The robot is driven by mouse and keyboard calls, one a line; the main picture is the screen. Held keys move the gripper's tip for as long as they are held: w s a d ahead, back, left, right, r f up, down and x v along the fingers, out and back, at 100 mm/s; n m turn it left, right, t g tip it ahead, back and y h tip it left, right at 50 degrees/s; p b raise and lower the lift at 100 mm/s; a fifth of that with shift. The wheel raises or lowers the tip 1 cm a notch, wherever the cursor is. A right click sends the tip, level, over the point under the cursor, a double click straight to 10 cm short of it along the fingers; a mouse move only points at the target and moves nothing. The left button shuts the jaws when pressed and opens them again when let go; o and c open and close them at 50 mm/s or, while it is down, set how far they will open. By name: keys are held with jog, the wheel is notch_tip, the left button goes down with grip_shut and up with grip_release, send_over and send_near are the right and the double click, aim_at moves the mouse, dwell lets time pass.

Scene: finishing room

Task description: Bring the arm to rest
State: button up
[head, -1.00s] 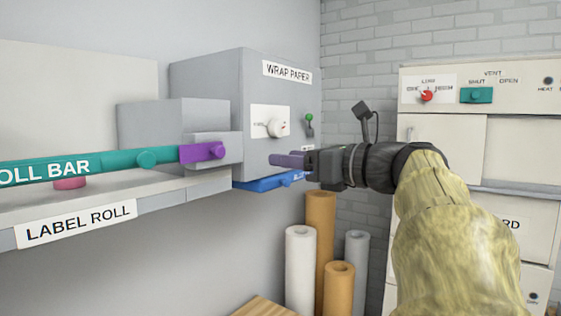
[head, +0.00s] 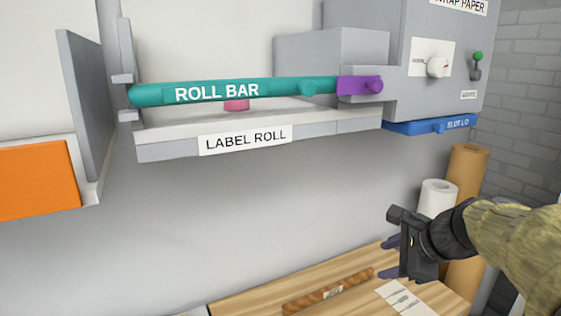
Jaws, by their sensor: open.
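My gripper (head: 385,257) is at the lower right of the head view, its two purple fingers apart and pointing left. Nothing shows between them. It hangs above a wooden table (head: 254,297), in front of the paper rolls and below the wall units. My arm in its tan sleeve comes in from the right edge.
The teal roll bar (head: 218,92) runs above the label roll shelf (head: 162,150), with a purple latch (head: 360,86) at its right end. The wrap paper unit (head: 409,83) has a blue slot lid (head: 428,125). A brown bar (head: 328,291) and white cards (head: 405,298) lie on the table. A white roll (head: 438,197) stands behind my gripper.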

jog(key=s+a+f+n+g+h, duration=0.2)
jog(key=s+f+n, duration=0.4)
jog(key=f+n, duration=0.3)
jog(key=s+a+f+n+g+h, duration=0.2)
jog(key=s+a+f+n, duration=0.2)
jog(key=f+n, duration=0.6)
jog(key=shift+s+a+f+n+g, duration=0.35)
jog(key=shift+s+n, duration=0.25)
jog(key=shift+s, duration=0.25)
jog(key=shift+r, duration=0.15)
